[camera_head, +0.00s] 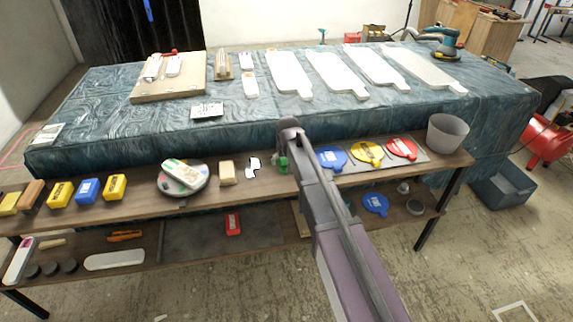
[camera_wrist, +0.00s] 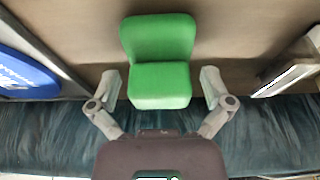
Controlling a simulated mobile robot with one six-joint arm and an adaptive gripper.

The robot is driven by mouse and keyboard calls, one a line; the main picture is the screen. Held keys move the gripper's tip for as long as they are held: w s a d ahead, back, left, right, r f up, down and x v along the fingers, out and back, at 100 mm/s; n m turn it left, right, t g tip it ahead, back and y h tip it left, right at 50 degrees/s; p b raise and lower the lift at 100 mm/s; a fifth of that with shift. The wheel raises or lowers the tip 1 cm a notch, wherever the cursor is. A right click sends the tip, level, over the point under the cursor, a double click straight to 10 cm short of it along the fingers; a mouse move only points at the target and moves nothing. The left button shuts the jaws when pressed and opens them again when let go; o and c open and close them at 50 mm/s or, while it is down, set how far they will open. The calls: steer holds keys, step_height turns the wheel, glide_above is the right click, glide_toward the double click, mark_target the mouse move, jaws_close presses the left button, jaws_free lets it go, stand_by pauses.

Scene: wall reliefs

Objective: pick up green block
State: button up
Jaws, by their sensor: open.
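The green block (camera_wrist: 158,60) lies on the brown wooden shelf top in the wrist view. It has a larger part and a smaller step that lies between my fingers. My gripper (camera_wrist: 160,87) is open, with one finger on each side of the block's nearer end. I cannot tell whether either finger touches it. In the head view only a small part of the green block (camera_head: 283,163) shows beside my arm, which hides the rest. My fingers are hidden there.
On the shelf (camera_head: 140,190), a white object (camera_head: 253,166) stands close left of the block, and a blue lid (camera_head: 332,157) lies to its right. A covered table (camera_head: 120,100) with white panels stands behind. A lower shelf (camera_head: 275,235) holds more items.

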steer(key=shift+c, duration=0.2)
steer(key=c, duration=1.1)
steer(key=shift+o, duration=0.2)
steer(key=shift+r, duration=0.15)
step_height(320, 180, up, 3)
steer(key=p, duration=0.3)
steer(key=s+d+r+p, duration=0.1)
steer(key=s+d, duration=0.1)
steer(key=s, duration=0.5)
steer(key=s+d+p, duration=0.1)
steer(key=s+d, duration=0.2)
steer(key=s, duration=0.5)
steer(key=shift+r, duration=0.35)
steer(key=shift+s, duration=0.1)
